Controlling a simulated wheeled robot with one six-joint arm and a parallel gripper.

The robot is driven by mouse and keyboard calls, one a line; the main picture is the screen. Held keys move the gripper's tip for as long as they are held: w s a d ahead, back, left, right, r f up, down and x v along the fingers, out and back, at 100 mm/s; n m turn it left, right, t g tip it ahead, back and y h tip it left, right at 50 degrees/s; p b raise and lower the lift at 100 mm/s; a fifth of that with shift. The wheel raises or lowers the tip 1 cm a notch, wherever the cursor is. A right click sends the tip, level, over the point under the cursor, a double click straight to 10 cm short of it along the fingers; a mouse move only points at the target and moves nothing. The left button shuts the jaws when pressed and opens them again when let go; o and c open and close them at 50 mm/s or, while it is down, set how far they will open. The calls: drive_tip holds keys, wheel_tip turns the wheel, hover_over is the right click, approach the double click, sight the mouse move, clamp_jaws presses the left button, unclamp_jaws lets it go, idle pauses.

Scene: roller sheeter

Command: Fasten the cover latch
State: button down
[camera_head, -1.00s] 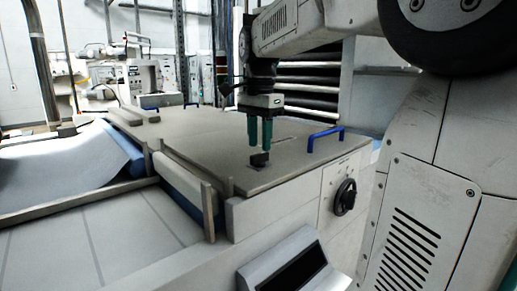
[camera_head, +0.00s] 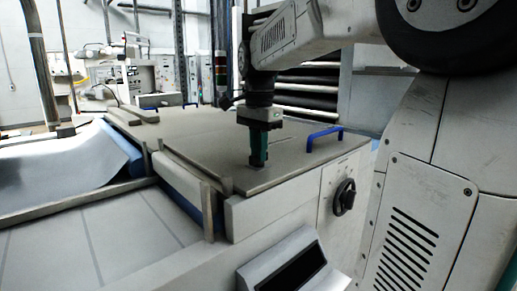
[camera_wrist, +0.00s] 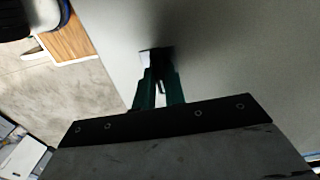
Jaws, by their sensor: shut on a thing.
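The flat grey cover (camera_head: 190,135) lies closed on top of the machine. The cover latch (camera_head: 256,165), a small dark knob near the cover's front edge, is mostly hidden by my gripper (camera_head: 258,158). My gripper points straight down with its green fingers close together, shut on the latch. In the wrist view, the green fingers of my gripper (camera_wrist: 160,85) reach to the dark latch (camera_wrist: 160,60) and its small pale plate on the cover (camera_wrist: 230,60). Shadow hides how the latch is turned.
A blue handle (camera_head: 325,136) stands on the cover right of my gripper. A black hand knob (camera_head: 344,197) is on the front panel below. A slanted display box (camera_head: 285,262) juts out in front. A blue roller with pale sheet (camera_head: 85,158) lies at left.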

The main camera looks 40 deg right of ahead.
drive_tip(key=n, duration=0.4)
drive_tip(key=shift+n, duration=0.4)
drive_tip(key=n, duration=0.4)
drive_tip(key=shift+n, duration=0.3)
drive_tip(key=n, duration=0.4)
drive_tip(key=shift+n, duration=2.1)
drive_tip(key=c, duration=1.5)
unclamp_jaws()
drive_tip(key=shift+o, duration=0.2)
